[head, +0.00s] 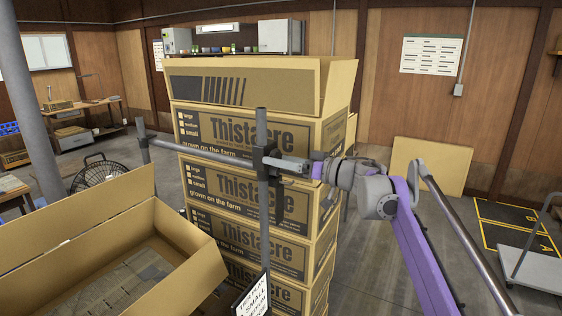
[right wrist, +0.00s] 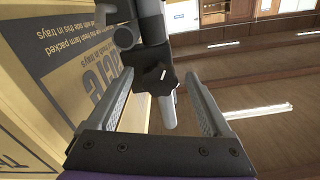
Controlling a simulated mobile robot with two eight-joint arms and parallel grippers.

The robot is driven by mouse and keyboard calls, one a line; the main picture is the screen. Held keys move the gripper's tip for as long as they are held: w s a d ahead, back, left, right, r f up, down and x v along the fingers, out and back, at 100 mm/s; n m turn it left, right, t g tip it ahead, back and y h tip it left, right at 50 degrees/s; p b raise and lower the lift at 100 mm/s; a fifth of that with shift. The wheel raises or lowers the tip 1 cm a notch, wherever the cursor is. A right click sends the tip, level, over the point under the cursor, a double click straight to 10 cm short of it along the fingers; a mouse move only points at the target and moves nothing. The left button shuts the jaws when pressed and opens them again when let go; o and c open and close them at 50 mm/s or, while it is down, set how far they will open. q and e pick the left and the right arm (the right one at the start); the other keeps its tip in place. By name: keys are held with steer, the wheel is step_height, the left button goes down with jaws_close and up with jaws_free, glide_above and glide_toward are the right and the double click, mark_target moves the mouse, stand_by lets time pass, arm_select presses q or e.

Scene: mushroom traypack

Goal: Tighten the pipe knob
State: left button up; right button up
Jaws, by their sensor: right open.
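The pipe knob (right wrist: 156,79) is dark, lobed and has a small white mark; it shows in the right wrist view on a dark clamp. In the head view the clamp (head: 263,158) sits where an upright pipe (head: 261,128) meets a level pipe (head: 205,153). My right gripper (head: 288,166) points left at the clamp, close by it. In the right wrist view its jaws (right wrist: 159,80) are open, one finger on each side of the knob, with gaps showing. The knob itself is hard to make out in the head view. My left gripper is not in view.
A tall stack of Thistacre cartons (head: 245,135) stands just behind the pipes. An open carton (head: 185,275) is at the lower left, and a small sign (head: 252,298) hangs low by the upright pipe. A trolley (head: 535,268) stands far right. Floor between is clear.

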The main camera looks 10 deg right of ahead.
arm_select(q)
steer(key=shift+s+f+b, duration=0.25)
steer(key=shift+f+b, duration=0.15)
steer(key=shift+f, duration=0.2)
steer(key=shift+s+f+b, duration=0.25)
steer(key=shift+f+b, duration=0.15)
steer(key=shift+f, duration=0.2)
arm_select(e)
steer(key=v, duration=1)
steer(key=shift+s+d, duration=0.2)
steer(key=shift+d, duration=0.1)
